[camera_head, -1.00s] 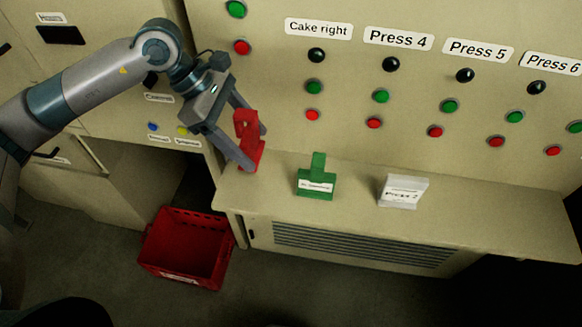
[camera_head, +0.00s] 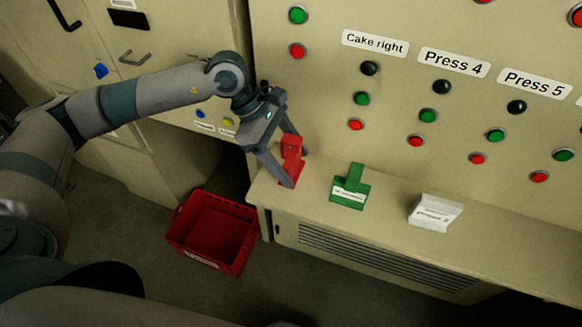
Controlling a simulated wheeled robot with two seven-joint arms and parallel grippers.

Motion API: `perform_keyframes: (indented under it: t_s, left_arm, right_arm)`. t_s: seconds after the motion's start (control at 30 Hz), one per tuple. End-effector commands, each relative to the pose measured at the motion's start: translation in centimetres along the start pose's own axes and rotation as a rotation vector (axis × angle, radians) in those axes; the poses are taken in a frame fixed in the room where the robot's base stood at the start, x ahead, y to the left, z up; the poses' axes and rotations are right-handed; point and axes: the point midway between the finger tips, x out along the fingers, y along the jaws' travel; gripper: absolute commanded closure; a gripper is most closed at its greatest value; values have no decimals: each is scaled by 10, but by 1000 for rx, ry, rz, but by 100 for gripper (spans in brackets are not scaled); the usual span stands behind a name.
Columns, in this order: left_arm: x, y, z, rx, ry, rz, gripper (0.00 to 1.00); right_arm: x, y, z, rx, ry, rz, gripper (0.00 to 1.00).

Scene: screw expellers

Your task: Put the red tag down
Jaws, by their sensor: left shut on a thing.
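The red tag (camera_head: 291,148) is at the left end of the cabinet ledge (camera_head: 310,212), upright. My left gripper (camera_head: 289,165) is shut on it, with one finger in front of the tag and partly hiding it. The tag's lower part is at the ledge surface; I cannot tell whether it touches. My right gripper is not in view.
A green tag (camera_head: 350,188) and a white tag (camera_head: 434,212) stand on the ledge to the right. A red crate (camera_head: 212,232) is on the floor below left. The panel behind carries several buttons and labels. Bare ledge lies between the tags.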

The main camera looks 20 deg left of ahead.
Motion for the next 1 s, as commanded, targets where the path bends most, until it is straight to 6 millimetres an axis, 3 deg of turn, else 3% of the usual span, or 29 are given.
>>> perform_keyframes:
  t_s: [0.3, 0.8, 0.83, 0.87, 0.9, 1.0]
  left_arm:
    - [27, -1, -16, -2, 0, -2, 58]
    - [32, 0, -20, 0, 0, -1, 58]
    - [32, 0, -19, 0, 0, -1, 30]
    - [31, -1, -19, -1, 0, -1, 23]
    - [31, -1, -19, -1, 0, -1, 16]
    - [31, -1, -19, -1, 0, -1, 16]
  right_arm:
    - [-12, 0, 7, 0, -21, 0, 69]
    - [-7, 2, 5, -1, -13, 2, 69]
    - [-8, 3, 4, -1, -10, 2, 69]
    - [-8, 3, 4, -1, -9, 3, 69]
    - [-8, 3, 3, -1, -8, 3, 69]
    - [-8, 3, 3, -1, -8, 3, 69]
